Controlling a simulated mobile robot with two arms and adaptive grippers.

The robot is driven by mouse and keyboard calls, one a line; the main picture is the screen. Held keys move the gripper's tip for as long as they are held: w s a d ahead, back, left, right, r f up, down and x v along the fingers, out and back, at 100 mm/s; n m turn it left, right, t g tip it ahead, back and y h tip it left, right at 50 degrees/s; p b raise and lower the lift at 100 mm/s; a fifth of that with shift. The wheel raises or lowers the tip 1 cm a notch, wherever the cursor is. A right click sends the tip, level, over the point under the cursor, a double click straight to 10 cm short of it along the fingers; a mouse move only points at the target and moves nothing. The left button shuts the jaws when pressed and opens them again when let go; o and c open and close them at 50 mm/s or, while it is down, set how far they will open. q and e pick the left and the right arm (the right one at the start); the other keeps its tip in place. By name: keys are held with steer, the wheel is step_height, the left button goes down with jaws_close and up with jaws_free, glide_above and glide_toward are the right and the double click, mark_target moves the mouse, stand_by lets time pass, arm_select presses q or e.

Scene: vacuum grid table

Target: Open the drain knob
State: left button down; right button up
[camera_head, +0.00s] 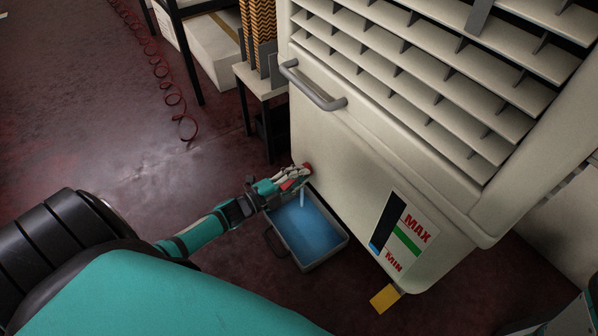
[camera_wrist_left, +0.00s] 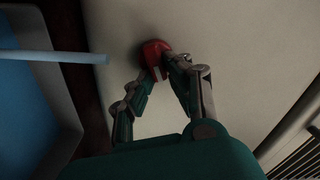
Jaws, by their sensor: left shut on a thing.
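The red drain knob (camera_wrist_left: 155,54) sits on the cream face of the machine, low on its side. In the head view the knob (camera_head: 306,168) shows only as a small red patch by my fingers. My left gripper (camera_head: 290,180) is shut on the knob. In the left wrist view the fingertips of my left gripper (camera_wrist_left: 160,68) are on either side of it. A pale spout or stream (camera_head: 302,198) hangs below the knob over a grey tray (camera_head: 317,260) holding blue liquid. My right gripper is not in view.
The cream machine (camera_head: 350,150) fills the right, with louvres, a grey handle (camera_head: 313,88) and a MAX/MIN level gauge (camera_head: 400,232). A yellow tag (camera_head: 384,298) is near its foot. A small table (camera_head: 258,82) stands behind. The dark red floor at left is mostly clear, with a coiled red hose (camera_head: 170,85).

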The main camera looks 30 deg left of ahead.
arm_select(q)
steer(key=m, duration=0.4)
steer(key=shift+d+f, duration=0.1)
steer(key=shift+f, duration=0.3)
steer(key=shift+s, duration=0.1)
steer(key=c, duration=1.3)
jaws_free()
steer(key=v, duration=1.2)
